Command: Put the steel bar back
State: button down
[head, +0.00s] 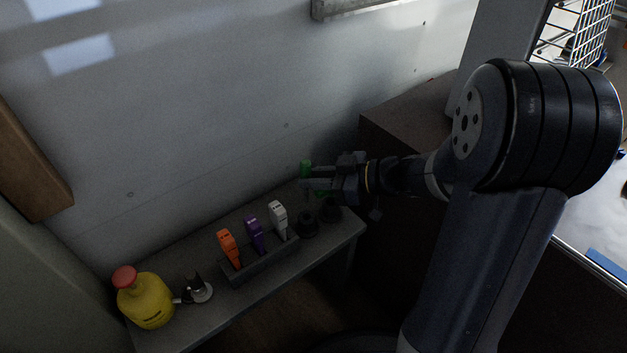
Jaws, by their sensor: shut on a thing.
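My gripper (318,184) is above the back right part of the low bench, pointing left. It is shut on a small green piece (305,168), which shows above and below the fingers. The fingers hide its middle. I cannot make out a steel bar for certain, nor tell whether the green piece is part of one. A dark grey rack (262,266) on the bench holds an orange piece (229,247), a purple piece (254,233) and a white piece (278,218), side by side. The rack is left of and below my gripper in the picture.
The grey bench (180,247) stands against the wall. A yellow bottle (147,302) with a red cap and a small silver-and-black fitting (200,290) stand at its left. Two black round things (307,223) are close below my gripper. A brown cabinet (400,120) is at right.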

jog(key=shift+f+b, duration=2.15)
jog(key=shift+b, duration=0.3)
jog(key=shift+f+b, duration=0.3)
jog(key=shift+f, duration=0.2)
jog(key=shift+r, duration=0.15)
jog(key=shift+r, duration=0.4)
